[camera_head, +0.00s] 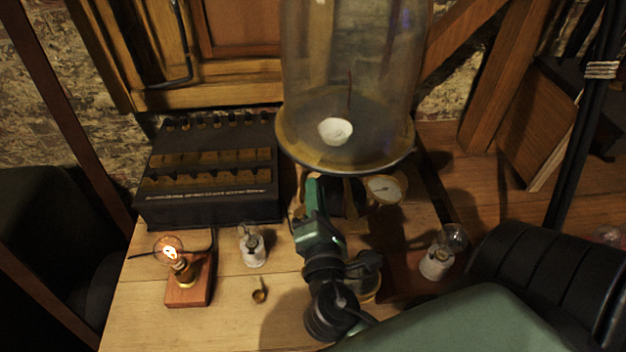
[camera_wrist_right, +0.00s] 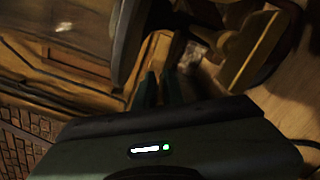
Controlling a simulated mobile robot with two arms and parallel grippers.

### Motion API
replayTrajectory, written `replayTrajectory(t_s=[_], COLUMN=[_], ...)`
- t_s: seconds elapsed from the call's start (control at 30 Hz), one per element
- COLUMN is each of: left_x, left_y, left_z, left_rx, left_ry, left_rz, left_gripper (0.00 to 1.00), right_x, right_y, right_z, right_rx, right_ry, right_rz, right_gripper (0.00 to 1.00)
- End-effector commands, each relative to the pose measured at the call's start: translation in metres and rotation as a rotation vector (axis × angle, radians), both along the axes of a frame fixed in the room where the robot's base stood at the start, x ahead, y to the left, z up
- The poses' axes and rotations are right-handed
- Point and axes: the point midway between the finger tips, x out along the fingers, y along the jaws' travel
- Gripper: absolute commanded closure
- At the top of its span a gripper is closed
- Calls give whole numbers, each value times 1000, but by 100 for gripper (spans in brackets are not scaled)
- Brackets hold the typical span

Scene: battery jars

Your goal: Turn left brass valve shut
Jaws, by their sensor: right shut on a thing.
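The large glass bell jar (camera_head: 350,60) stands on its round plate at the top middle of the head view, with a white cup (camera_head: 336,131) inside. My right gripper (camera_head: 312,186) reaches up from below to the left front of the jar's base. In the right wrist view its two dark fingers (camera_wrist_right: 161,82) are close together, in front of a brownish, blurred fitting. The gripper is shut on what appears to be the left brass valve, which the fingers and the gripper body hide. How far the valve is turned cannot be told. My left gripper is not in view.
A round dial gauge (camera_head: 385,189) sits right of the gripper. A black box (camera_head: 210,208) stands at the left. A lit bulb on a wooden block (camera_head: 190,287), small glass bulbs (camera_head: 252,246) (camera_head: 437,262) and a little brass piece (camera_head: 259,296) stand on the table (camera_head: 225,325).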

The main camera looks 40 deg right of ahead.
Motion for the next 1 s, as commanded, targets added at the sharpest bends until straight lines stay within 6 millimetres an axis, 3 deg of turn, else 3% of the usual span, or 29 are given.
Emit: replayTrajectory(t_s=[0.03,0.4,1.0], left_x=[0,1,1], left_y=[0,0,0], left_z=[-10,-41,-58], left_rx=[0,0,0], left_ry=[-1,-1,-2], left_rz=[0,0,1], left_gripper=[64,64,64], right_x=[-1,-2,-2], right_y=[-1,-4,-4], right_z=[-6,-12,-14], right_rx=[40,305,470], right_ry=[-26,-188,-287], right_rz=[-4,-4,-3], right_gripper=[100,100,100])
